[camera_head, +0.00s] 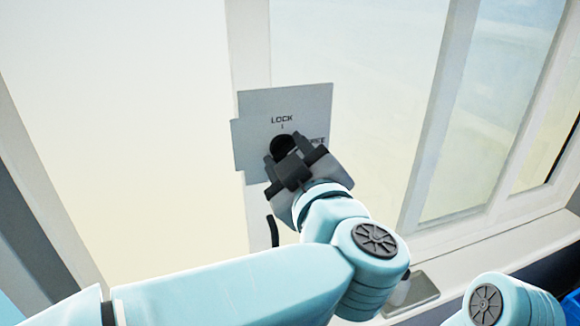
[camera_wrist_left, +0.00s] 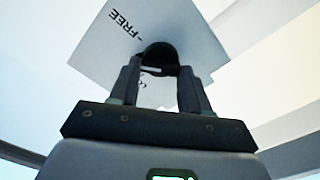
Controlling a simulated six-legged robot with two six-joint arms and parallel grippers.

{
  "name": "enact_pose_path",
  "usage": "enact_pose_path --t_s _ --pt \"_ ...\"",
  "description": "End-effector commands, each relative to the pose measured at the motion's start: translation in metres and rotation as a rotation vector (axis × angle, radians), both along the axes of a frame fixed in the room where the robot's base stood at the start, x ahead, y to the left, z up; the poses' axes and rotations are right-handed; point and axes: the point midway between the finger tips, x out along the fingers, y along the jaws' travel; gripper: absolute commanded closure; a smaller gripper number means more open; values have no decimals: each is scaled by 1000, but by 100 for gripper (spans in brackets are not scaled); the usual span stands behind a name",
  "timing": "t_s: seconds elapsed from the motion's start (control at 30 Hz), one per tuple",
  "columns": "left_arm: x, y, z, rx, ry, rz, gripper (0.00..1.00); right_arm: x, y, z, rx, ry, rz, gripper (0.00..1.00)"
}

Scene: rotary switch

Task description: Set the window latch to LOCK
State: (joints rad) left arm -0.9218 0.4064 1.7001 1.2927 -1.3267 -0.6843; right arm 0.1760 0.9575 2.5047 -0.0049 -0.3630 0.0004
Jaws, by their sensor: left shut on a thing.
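The window latch is a dark round knob (camera_head: 282,146) on a grey plate (camera_head: 258,105) fixed to the white window frame. The plate reads LOCK above the knob, with a short mark, and FREE to the right, partly covered by my gripper. My left gripper (camera_head: 287,157) is shut on the knob from the front. In the left wrist view, the two fingers (camera_wrist_left: 162,84) stand on either side of the dark knob (camera_wrist_left: 160,56), and FREE shows at upper left on the plate (camera_wrist_left: 190,25). Which label the knob points to cannot be told. My right gripper is out of view.
White window frames (camera_head: 418,180) with glass panes stand to the right of the plate. A sill (camera_head: 500,240) runs below them, with a small grey plate (camera_head: 420,290) near it. A dark hooked piece (camera_head: 272,230) shows below the gripper.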

Motion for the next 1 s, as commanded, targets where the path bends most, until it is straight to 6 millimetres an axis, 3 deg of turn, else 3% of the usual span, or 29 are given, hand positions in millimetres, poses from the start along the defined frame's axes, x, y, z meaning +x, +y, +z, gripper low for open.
enact_pose_path --t_s 0.6,1.0 --pt "-1 2 -5 -553 -181 0 84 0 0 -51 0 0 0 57" --pt "-1 3 -5 -813 -267 0 84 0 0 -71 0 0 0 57"
